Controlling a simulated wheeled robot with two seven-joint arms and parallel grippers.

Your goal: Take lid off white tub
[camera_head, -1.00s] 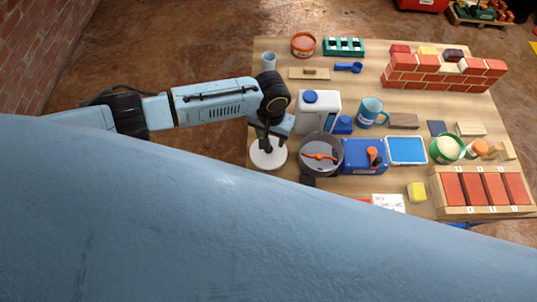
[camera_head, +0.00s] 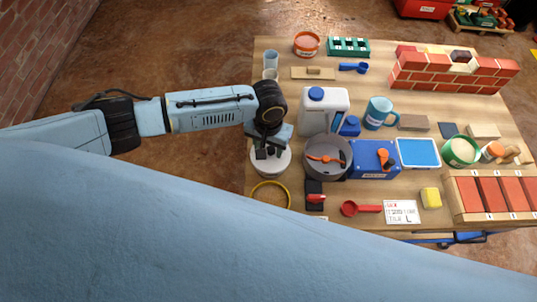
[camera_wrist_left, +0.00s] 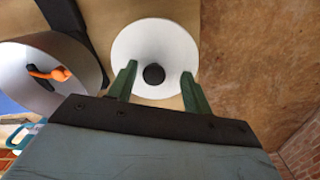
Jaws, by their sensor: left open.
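The white tub (camera_head: 272,171) stands at the table's left edge, its top partly hidden under my left gripper in the head view. In the left wrist view its round white lid (camera_wrist_left: 155,40) fills the upper middle, with a dark round knob (camera_wrist_left: 153,74) at its centre. My left gripper (camera_head: 268,153) is above the tub. In the left wrist view its two green fingers (camera_wrist_left: 158,84) are open, one on each side of the knob, with space between them and it. Whether the fingertips reach down to the knob's height I cannot tell. My right gripper is not in view.
A grey bucket (camera_head: 327,172) with an orange-handled tool stands just right of the tub. A white jug (camera_head: 324,119) is behind it. A yellow ring (camera_head: 287,187) lies in front. Two cups (camera_head: 271,60) stand farther back. Bare floor lies left of the table.

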